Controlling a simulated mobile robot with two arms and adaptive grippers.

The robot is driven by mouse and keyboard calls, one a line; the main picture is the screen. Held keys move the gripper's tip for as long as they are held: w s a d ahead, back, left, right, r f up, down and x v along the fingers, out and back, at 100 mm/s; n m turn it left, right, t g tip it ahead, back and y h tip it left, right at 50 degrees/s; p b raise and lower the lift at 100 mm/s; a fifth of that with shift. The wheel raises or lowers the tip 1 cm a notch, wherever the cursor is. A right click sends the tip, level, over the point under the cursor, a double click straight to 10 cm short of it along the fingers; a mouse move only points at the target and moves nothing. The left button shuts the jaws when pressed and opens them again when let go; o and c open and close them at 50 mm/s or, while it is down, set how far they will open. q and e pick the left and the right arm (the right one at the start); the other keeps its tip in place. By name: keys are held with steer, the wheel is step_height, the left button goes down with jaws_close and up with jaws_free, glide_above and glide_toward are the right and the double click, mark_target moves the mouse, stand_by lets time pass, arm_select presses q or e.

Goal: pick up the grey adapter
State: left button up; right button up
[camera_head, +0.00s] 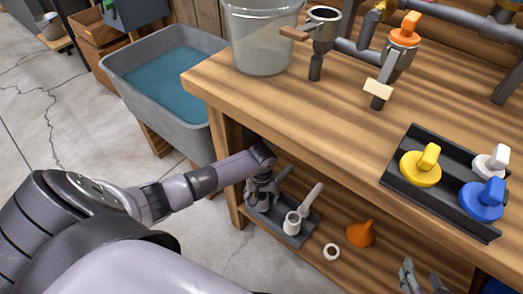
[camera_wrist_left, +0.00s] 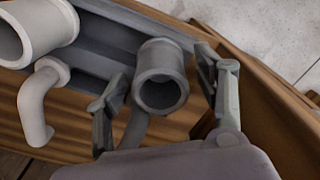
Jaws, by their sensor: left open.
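The grey adapter (camera_wrist_left: 160,75), a dark grey tube with a round open mouth, stands in a grey tray (camera_wrist_left: 100,30) in the left wrist view. My left gripper (camera_wrist_left: 163,88) is open, with one finger on each side of it and visible gaps. A bent grey piece shows below the adapter's mouth. In the head view my left gripper (camera_head: 262,190) is at the tray's far end on the lower shelf and largely hides the adapter. My right gripper (camera_head: 422,278) is at the bottom right with its fingers apart and nothing between them.
A white adapter (camera_head: 292,223) stands beside the grey one in the tray. A wooden side wall stands close to my left gripper.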

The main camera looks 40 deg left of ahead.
arm_select(q)
steer(key=c, duration=1.3)
steer(key=shift+r, duration=0.15)
